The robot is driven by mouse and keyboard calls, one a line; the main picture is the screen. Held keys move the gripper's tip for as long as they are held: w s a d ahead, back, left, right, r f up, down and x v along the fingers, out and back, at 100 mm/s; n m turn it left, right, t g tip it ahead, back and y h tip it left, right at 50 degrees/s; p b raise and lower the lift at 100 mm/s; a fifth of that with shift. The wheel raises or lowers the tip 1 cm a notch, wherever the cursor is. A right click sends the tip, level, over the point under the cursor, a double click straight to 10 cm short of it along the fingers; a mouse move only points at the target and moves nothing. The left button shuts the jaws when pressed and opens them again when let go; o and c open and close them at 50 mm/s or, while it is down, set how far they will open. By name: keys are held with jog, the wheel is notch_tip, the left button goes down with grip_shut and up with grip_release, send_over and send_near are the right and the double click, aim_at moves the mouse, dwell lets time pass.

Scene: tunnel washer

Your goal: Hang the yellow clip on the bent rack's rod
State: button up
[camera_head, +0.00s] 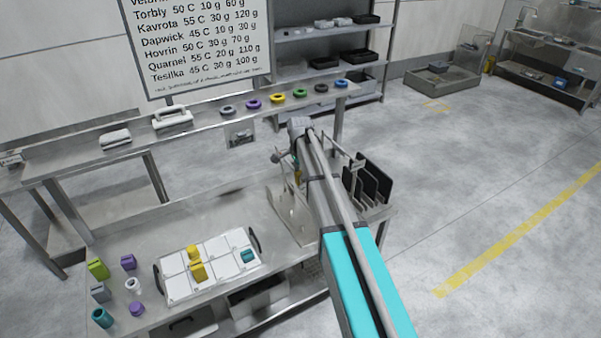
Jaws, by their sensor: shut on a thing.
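My arm reaches from the bottom right to the metal rack on the bench, and its links hide most of my gripper (296,162). My gripper is shut on a small yellow piece, the yellow clip (297,177), of which only a sliver shows left of the arm. A bent metal rack (291,215) stands on the bench under and beside my arm. Its rod is mostly hidden behind the arm, so I cannot tell whether the clip touches it.
Two yellow blocks (198,271) and a teal one (248,256) are on a white tray (178,292). Several coloured pieces stand left of it. Black plates (372,182) stand upright right of my arm. A raised shelf behind holds coloured rings (278,98).

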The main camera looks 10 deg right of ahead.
jog(key=o, duration=1)
jog(key=shift+s+f, duration=0.3)
jog(key=o, duration=0.4)
jog(key=shift+w+f, duration=0.2)
jog(key=shift+w, duration=0.15)
jog(key=shift+r, duration=0.15)
jog(key=shift+w+r+p, duration=0.1)
jog(key=shift+r+p, duration=0.1)
jog(key=shift+p, duration=0.15)
